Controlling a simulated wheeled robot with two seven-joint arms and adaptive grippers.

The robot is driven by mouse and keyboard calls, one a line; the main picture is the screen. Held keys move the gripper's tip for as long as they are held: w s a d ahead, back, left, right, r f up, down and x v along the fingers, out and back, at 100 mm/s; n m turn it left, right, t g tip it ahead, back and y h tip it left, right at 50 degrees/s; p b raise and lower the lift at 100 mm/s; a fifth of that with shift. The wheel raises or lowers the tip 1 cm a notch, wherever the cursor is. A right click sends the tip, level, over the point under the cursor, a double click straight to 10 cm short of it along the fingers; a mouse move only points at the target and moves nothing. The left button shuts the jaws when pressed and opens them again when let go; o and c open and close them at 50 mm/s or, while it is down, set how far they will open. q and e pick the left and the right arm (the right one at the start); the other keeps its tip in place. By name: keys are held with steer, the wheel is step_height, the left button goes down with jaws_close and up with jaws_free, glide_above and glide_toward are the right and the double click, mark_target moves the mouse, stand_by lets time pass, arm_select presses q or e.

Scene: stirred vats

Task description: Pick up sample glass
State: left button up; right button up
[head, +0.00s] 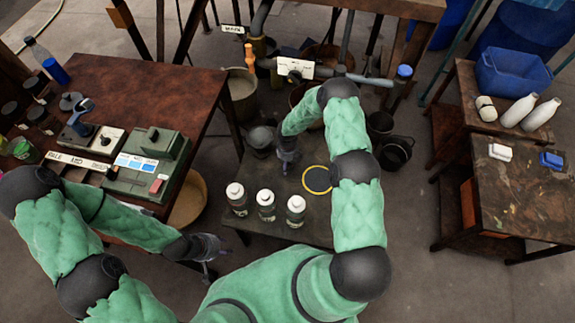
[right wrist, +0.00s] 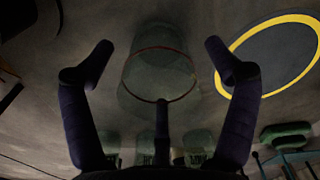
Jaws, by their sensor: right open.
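The sample glass (right wrist: 160,75) is a clear, empty-looking tumbler with a thin red line around it. In the right wrist view it stands on the dark table, ahead of and between the fingers of my right gripper (right wrist: 160,62). The fingers are apart and I see no grip on it. In the head view my right gripper (head: 287,160) points down over the small dark table, and I cannot make out the glass there. My left gripper (head: 207,256) is low at the front left, away from the glass; its finger opening is unclear.
Three white-capped bottles (head: 266,205) stand along the small table's (head: 250,228) near side. A yellow ring (head: 317,180) marks the tabletop beside my right gripper. A brown bench (head: 130,85) with instruments is at left. A cluttered side table (head: 520,195) is at right.

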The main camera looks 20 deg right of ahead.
steer(key=shift+f, duration=0.4)
steer(key=shift+r, duration=0.1)
steer(key=c, duration=1.5)
steer(key=shift+r, duration=0.15)
